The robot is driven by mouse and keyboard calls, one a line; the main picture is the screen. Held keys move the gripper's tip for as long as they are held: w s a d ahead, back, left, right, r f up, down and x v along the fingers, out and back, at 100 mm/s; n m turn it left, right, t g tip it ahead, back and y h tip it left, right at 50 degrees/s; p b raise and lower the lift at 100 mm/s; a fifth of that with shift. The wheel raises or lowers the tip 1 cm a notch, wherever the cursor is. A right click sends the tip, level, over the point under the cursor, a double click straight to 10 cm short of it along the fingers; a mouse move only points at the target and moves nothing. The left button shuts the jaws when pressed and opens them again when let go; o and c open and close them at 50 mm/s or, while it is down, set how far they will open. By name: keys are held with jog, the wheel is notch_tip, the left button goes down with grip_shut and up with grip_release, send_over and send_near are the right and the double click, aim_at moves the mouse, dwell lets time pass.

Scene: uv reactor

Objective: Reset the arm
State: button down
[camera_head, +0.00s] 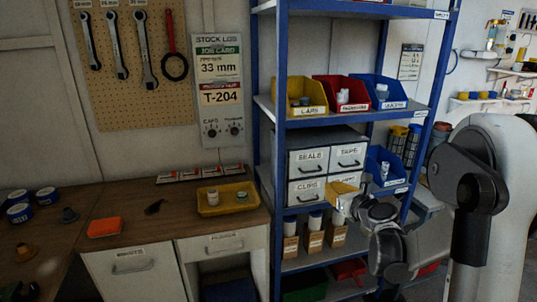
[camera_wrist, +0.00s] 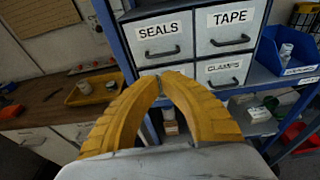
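My gripper (camera_head: 343,190) is in front of the blue shelf rack in the head view, by the lower drawers. In the wrist view its two yellow ribbed fingers (camera_wrist: 160,78) arch inward and their tips come together. Nothing is held between them. My arm is bent at the right side of the head view, its wrist beside the rack's right part.
The drawer unit (camera_head: 326,137) labelled SEALS, TAPE and CLAMPS stands close behind the gripper. Blue rack posts (camera_head: 265,150) and a blue bin (camera_head: 385,168) are nearby. A workbench (camera_head: 140,225) with a yellow tray (camera_head: 228,208) is on the left.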

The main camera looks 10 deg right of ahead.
jog(key=s+a+r+n+g+y, duration=0.1)
jog(key=s+a+r+n+g, duration=0.1)
jog(key=s+a+n, duration=0.55)
jog(key=s+a+r+n+g+y, duration=0.1)
jog(key=s+a+r+n+g, duration=0.15)
jog(key=s+a+n, duration=0.45)
jog(key=s+a+f+n+g+h, duration=0.1)
jog(key=s+a+f+n+g, duration=0.1)
jog(key=s+n, duration=0.7)
jog(key=s+a+f+n+g+h, duration=0.1)
jog(key=s+f+n+g, duration=0.1)
jog(key=s+n, duration=0.7)
jog(key=f+n, duration=0.1)
jog(key=n, duration=0.2)
jog(key=shift+s+a+f+h, duration=0.15)
jog(key=shift+a+h, duration=0.2)
jog(key=shift+h, duration=0.05)
